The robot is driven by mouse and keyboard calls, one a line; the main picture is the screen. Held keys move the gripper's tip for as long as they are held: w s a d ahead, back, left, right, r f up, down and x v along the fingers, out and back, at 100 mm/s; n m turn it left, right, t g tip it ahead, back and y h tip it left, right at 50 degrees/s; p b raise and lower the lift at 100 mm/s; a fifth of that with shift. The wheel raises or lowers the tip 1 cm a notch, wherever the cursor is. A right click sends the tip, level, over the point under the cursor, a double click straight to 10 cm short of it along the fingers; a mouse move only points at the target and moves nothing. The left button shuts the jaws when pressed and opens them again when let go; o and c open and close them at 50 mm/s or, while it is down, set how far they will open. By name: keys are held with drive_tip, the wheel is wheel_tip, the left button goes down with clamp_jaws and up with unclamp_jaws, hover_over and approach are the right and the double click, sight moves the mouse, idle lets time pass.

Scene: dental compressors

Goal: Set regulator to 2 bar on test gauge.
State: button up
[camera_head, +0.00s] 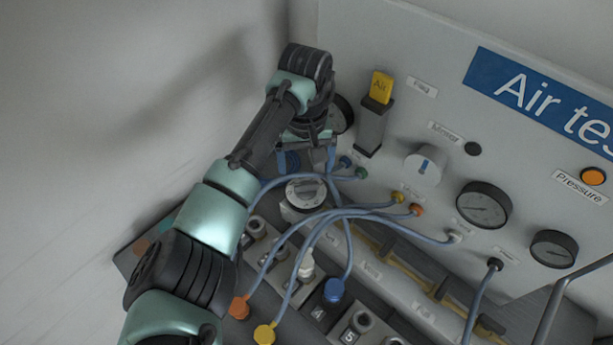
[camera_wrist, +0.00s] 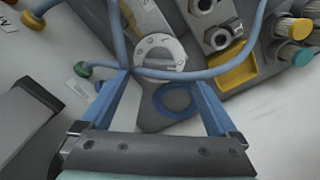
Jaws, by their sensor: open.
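A round pale knob with a raised grip bar (camera_head: 305,193) sits low by the panel's foot, among blue hoses; I take it to be the regulator, but no label on it is readable. My gripper (camera_head: 306,170) is open and empty above it, with its blue fingers pointing down. In the wrist view the knob (camera_wrist: 160,57) lies beyond and between the fingertips, apart from them, and a hose crosses over it. A dark-rimmed gauge (camera_head: 483,205) and a smaller gauge (camera_head: 553,248) are on the panel; their readings are too small to tell, and I cannot tell which is the test gauge.
Several blue hoses with coloured ends, such as an orange plug (camera_head: 239,307) and a yellow plug (camera_head: 265,334), loop close around the knob. The white panel (camera_head: 400,40) stands behind, with another knob (camera_head: 425,165) and a yellow-topped block (camera_head: 381,87). A grey wall is at left.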

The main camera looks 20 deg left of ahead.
sight(306, 184)
drive_tip(key=shift+f, duration=2.3)
drive_tip(key=shift+c, duration=0.2)
drive_tip(key=c, duration=1.3)
drive_tip(key=shift+c, duration=0.2)
